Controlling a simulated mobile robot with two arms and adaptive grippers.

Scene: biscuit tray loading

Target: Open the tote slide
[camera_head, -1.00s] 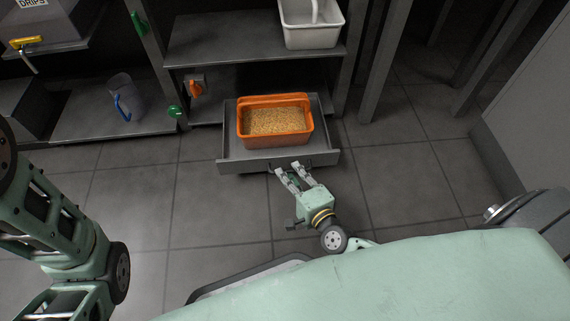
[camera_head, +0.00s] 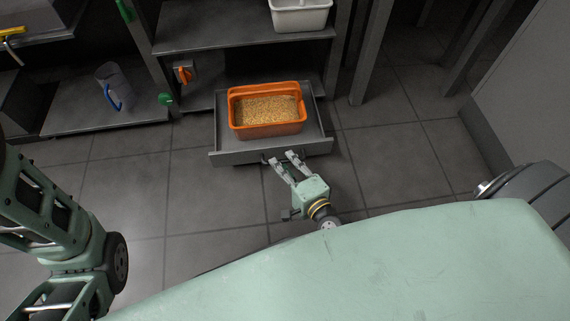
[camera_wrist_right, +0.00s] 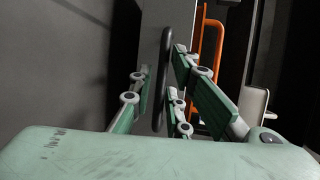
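The tote slide (camera_head: 228,158) is a grey pull-out tray low under the shelf unit, and it stands out from the unit. An orange tote (camera_head: 240,132) full of golden grain sits in it. A dark bar handle (camera_wrist_right: 162,75) on the slide's front stands upright in the wrist view. My right gripper (camera_head: 278,158) is at the slide's front. In the wrist view its fingers (camera_wrist_right: 162,92) are apart, one on each side of the handle, with gaps showing. My left arm is at the left edge of the head view; its gripper is not seen.
A white bin (camera_head: 300,18) stands on the shelf (camera_head: 235,32) above. A clear jug with a blue handle (camera_head: 110,88) is on the lower left shelf. Grey posts (camera_head: 372,50) stand right of the slide. The tiled floor (camera_head: 385,140) before the unit is clear.

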